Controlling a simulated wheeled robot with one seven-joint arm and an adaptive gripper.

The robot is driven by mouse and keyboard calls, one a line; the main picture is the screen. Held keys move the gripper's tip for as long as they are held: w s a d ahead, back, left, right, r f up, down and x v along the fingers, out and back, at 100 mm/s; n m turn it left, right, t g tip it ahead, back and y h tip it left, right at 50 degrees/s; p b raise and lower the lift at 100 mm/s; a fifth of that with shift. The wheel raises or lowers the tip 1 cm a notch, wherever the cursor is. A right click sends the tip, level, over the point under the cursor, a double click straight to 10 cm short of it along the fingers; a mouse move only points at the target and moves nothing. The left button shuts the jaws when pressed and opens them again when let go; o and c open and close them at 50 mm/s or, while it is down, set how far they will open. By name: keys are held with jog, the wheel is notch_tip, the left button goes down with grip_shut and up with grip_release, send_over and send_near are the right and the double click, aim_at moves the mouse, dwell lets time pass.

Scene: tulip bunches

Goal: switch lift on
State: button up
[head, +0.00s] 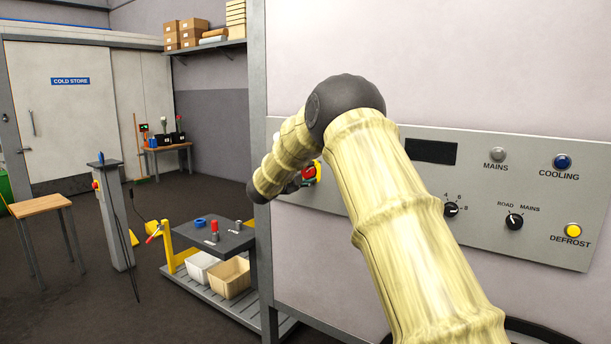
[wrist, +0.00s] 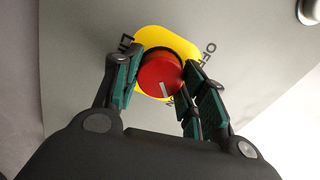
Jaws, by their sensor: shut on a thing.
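The red rotary knob (wrist: 153,74) sits on a yellow plate (wrist: 168,36) on the grey panel in the wrist view. Lettering beginning "LI" shows on the left and "OF" on the right; another label below is mostly hidden. The knob's pale pointer mark points down in the picture, toward that hidden label. My gripper (wrist: 162,64) is shut on the knob, with one green-padded finger on each side. In the head view the knob (head: 311,171) shows only partly at the panel's left end, behind my arm, and the gripper is mostly hidden.
The grey control panel (head: 560,225) also carries a dark display (head: 431,151), a COOLING button (head: 562,161), a DEFROST button (head: 573,230) and a ROAD/MAINS selector (head: 514,221). A dark-topped cart (head: 208,238), a post (head: 112,215) and a wooden table (head: 40,205) stand left. Some floor is open between them.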

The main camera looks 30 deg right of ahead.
jog(key=shift+f, duration=0.1)
jog(key=o, duration=1)
jog(key=shift+v, duration=5.9)
